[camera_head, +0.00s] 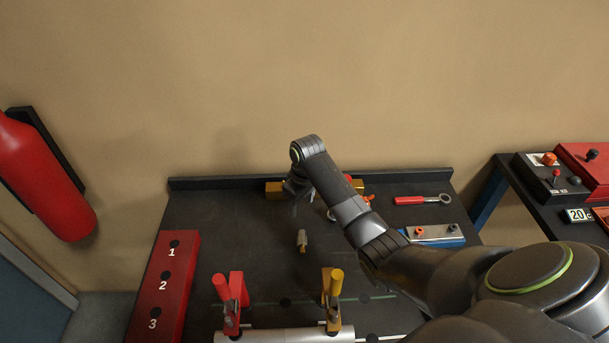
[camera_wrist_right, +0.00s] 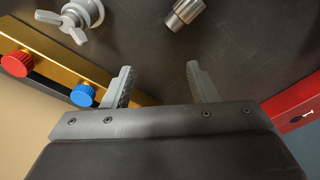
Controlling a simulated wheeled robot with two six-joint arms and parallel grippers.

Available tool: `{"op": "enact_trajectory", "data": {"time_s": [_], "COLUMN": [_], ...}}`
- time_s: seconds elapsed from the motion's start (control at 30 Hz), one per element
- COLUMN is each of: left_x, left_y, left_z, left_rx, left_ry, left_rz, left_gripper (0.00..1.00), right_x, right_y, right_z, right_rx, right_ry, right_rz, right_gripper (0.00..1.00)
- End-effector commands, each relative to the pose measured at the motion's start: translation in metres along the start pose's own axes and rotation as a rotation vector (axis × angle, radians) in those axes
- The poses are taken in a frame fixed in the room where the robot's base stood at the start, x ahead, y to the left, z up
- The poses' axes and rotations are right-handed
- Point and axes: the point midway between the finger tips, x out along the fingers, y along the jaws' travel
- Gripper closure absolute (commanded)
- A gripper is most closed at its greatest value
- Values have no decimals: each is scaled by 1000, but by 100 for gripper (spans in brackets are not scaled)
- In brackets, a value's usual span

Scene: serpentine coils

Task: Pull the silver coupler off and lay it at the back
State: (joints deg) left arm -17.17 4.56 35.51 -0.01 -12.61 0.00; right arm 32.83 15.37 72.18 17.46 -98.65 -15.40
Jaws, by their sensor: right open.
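The silver coupler (camera_head: 302,237) is a small metal cylinder with a brass-coloured part, on the dark bench in the middle. My right gripper (camera_head: 296,192) is over the back of the bench, behind the coupler. Its two fingers (camera_wrist_right: 159,66) are apart with nothing between them in the wrist view. My left gripper is not in view.
A brass bar (camera_head: 273,188) with red (camera_wrist_right: 16,63) and blue (camera_wrist_right: 83,95) knobs lies along the back edge. A grey winged fitting (camera_wrist_right: 78,20) is near it. Red (camera_head: 230,300) and yellow (camera_head: 333,300) handled clamps stand in front. A numbered red block (camera_head: 168,290) is left; a red-handled wrench (camera_head: 420,200) lies right.

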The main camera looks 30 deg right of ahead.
Motion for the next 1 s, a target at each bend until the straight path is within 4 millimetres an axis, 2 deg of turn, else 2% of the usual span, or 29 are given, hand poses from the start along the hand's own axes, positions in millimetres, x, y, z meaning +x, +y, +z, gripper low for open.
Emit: {"op": "enact_trajectory", "data": {"time_s": [0.3,0.43,0.7,1.0], "left_x": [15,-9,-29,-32], "left_y": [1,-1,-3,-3], "left_z": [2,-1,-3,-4], "left_rx": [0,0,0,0], "left_ry": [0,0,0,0], "left_rz": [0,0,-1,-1], "left_gripper": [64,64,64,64], "right_x": [-76,-115,-132,-135], "right_y": [1,1,0,0], "right_z": [-1,-1,0,0], "right_rx": [-2,0,0,0], "right_ry": [6,3,0,1], "right_rz": [6,4,2,2], "right_gripper": [47,47,47,47]}}
